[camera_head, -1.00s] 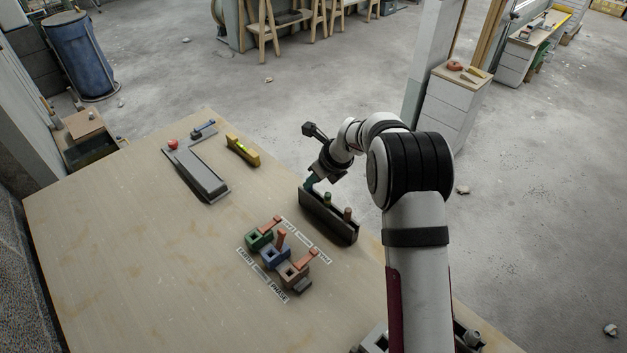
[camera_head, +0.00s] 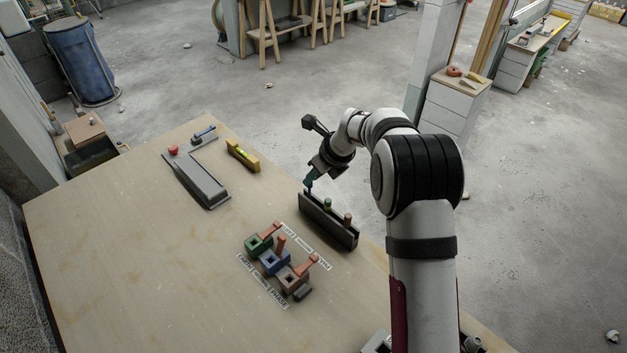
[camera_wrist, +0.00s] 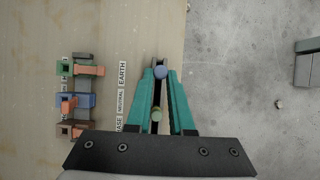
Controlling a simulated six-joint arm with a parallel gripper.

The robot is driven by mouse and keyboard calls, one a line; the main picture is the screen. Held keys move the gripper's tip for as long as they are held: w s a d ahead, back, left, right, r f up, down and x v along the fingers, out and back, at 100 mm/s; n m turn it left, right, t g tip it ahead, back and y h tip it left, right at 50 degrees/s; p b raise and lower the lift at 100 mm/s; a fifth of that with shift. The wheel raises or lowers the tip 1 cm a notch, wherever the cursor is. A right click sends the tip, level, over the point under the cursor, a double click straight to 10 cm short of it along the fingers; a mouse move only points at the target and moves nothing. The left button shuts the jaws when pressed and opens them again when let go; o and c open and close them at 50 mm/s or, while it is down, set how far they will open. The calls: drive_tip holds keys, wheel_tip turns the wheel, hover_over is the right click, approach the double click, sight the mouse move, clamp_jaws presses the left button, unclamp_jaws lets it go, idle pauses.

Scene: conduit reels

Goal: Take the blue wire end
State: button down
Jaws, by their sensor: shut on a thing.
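My gripper (camera_head: 310,185) has teal fingers and is at the left end of the dark upright holder (camera_head: 328,224). It is shut on the blue wire end (camera_wrist: 160,72), whose round blue top shows between the fingertips in the wrist view. In the head view a bit of blue shows just under the fingertips, at the holder's top edge. I cannot tell whether its lower end is clear of the holder. A green wire end (camera_head: 328,204) and a brown wire end (camera_head: 347,217) stand in the holder. The green one also shows between the fingers in the wrist view (camera_wrist: 156,114).
Green (camera_head: 257,245), blue (camera_head: 274,262) and brown (camera_head: 292,277) terminal blocks with orange levers stand on the table by printed labels. A grey device (camera_head: 203,182) with a red button and a yellow level (camera_head: 242,155) lie farther back. The table's left side is clear.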

drive_tip(key=shift+r, duration=2.55)
